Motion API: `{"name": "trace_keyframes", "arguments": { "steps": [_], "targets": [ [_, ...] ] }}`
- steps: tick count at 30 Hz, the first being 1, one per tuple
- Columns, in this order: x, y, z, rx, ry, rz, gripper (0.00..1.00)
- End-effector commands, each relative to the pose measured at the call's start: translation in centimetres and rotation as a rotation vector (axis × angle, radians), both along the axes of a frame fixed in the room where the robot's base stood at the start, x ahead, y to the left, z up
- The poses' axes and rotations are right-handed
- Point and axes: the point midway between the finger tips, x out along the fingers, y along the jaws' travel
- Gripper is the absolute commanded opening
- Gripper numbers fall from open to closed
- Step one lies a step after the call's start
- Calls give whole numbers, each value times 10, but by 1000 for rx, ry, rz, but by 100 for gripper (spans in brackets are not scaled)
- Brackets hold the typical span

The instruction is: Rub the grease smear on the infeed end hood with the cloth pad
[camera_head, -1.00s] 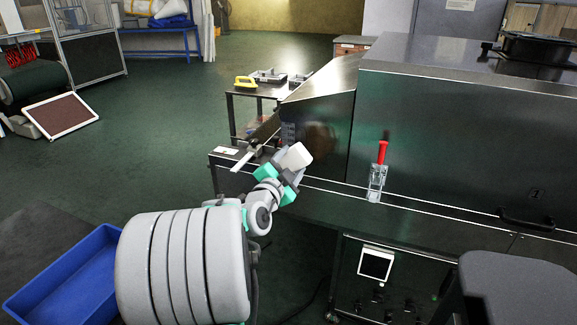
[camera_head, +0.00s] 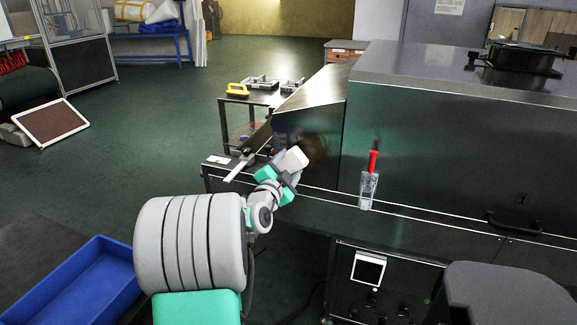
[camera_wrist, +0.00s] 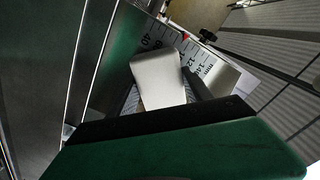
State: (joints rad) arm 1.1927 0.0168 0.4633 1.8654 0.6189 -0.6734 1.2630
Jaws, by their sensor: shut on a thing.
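The infeed end hood (camera_head: 318,95) is a sloped dark metal cover at the left end of the dryer. A brownish smear (camera_head: 316,149) shows low on its end face, partly behind the pad. My gripper (camera_head: 278,182) has teal fingers and is shut on the white cloth pad (camera_head: 293,159). The pad is in front of the hood's lower end; I cannot tell if it touches the metal. In the wrist view the pad (camera_wrist: 158,80) shows pale grey beyond the green gripper body, with a printed scale (camera_wrist: 200,65) behind it. The smear is not clear there.
A red-handled clamp (camera_head: 370,180) stands on the ledge right of my gripper. A flat metal bar (camera_head: 243,163) lies near the ledge's left end. A trolley (camera_head: 235,110) with a yellow-handled tool stands behind. A blue tray (camera_head: 75,285) is at lower left.

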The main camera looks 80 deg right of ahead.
Motion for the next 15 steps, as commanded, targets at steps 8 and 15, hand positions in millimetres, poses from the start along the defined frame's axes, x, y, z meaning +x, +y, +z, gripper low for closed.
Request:
{"name": "trace_keyframes", "arguments": {
  "steps": [8, 15],
  "targets": [
    [-1, -6, 0, -1, 0, -1, 26],
    [-1, -10, 0, -1, -1, -1, 26]
  ]
}}
